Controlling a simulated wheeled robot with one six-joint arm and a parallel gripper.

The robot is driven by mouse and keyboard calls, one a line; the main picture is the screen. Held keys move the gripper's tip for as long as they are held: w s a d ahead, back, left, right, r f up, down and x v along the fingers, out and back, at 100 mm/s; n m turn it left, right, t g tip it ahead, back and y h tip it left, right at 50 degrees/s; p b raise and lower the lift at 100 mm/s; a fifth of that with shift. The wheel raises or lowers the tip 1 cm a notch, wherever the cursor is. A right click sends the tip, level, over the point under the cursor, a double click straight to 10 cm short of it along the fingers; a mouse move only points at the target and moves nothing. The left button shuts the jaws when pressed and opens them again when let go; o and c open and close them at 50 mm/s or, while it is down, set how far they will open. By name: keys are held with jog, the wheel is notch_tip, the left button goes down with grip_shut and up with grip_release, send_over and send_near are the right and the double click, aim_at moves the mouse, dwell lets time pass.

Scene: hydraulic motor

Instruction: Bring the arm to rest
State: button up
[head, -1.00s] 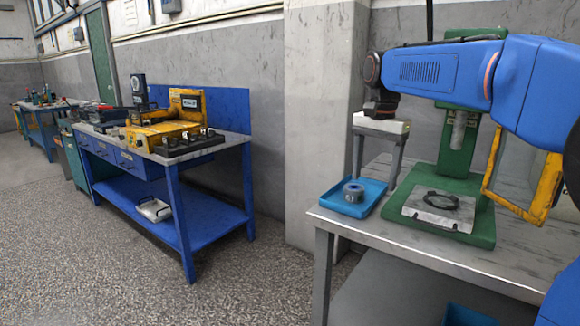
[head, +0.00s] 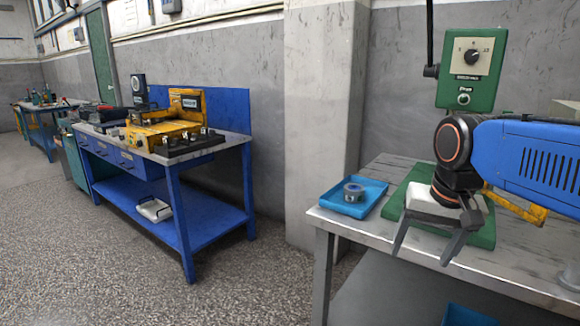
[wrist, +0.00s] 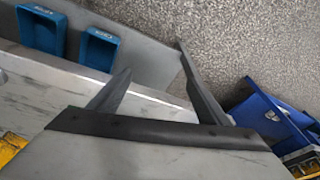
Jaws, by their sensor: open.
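My gripper (head: 424,248) is open and empty in the head view. Its two grey fingers point down in front of the green press, above the front part of the grey table (head: 360,226). In the wrist view the two dark fingers (wrist: 160,92) stand apart with nothing between them, over the table edge and the floor. My blue arm reaches in from the right in the head view and hides part of the press.
A blue tray (head: 333,204) holding a grey ring-shaped part (head: 353,191) sits at the table's left. The green press (head: 468,85) stands behind my gripper, with a yellow frame (head: 515,205) beside it. Two blue bins (wrist: 98,50) show in the wrist view. A blue workbench (head: 170,170) stands apart, left.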

jog(key=s+d+f+n+t, duration=0.1)
jog(key=s+d+f+n, duration=0.1)
jog(key=s+f, duration=0.9)
jog(key=shift+s+f+n+t, duration=0.2)
jog(key=shift+f+n+t, duration=0.2)
jog(key=shift+n, duration=0.4)
jog(key=shift+r, duration=0.1)
dwell(0.8)
